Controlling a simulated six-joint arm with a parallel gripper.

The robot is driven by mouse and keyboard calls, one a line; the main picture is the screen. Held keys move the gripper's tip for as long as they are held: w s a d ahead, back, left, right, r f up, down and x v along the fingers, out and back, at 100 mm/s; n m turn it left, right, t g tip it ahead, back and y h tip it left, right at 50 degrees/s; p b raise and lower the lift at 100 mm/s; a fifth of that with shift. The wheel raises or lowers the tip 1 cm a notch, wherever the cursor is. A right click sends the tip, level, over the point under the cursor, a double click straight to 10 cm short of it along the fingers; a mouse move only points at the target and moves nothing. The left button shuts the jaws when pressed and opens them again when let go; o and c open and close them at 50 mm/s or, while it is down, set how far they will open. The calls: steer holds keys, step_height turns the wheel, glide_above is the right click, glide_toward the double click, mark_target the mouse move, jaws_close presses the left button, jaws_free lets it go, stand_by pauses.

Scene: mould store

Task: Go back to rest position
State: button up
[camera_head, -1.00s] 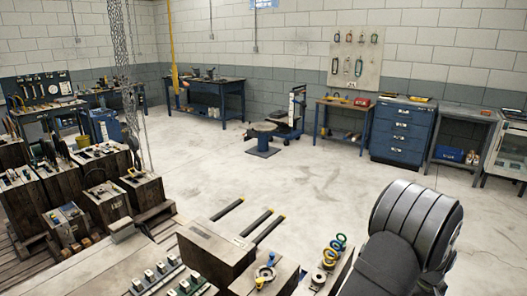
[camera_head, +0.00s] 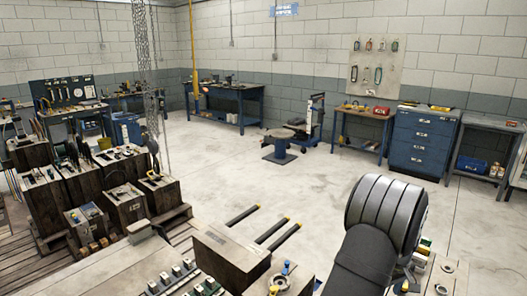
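My gripper is not in view. Part of my arm shows at the lower right, a thick ribbed grey joint with a dark link running down to the bottom edge. It hides part of the floor and the blocks behind it. The task names no object. A mould block (camera_head: 232,252) stands at the bottom centre, with a fitting (camera_head: 281,281) with blue and yellow parts on another block beside it. Several dark wooden-sided mould blocks (camera_head: 83,188) stand on pallets (camera_head: 176,222) at the left.
Three dark bars with yellow tips (camera_head: 270,229) jut out beyond the bottom-centre block. Hanging chains (camera_head: 147,60) drop at the left. The middle floor (camera_head: 235,180) is clear.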

steer(key=w+a+n, duration=0.2)
steer(key=w+a, duration=0.5)
steer(key=a, duration=0.5)
steer(key=w+a+n, duration=0.2)
steer(key=w+a, duration=0.5)
steer(key=a, duration=0.5)
steer(key=w+a+n, duration=0.2)
steer(key=w+a, duration=0.5)
steer(key=a, duration=0.5)
steer(key=shift+w+a+r+n, duration=0.2)
steer(key=shift+r+n, duration=0.1)
steer(key=shift+n, duration=0.1)
steer(key=s+d+m, duration=0.1)
steer(key=s+d, duration=0.2)
steer(key=d, duration=0.7)
steer(key=s+d+m, duration=0.2)
steer(key=s+d, duration=0.2)
steer(key=d, duration=0.6)
steer(key=shift+s+f, duration=0.15)
steer(key=shift+s, duration=0.05)
steer(key=shift+a, duration=0.15)
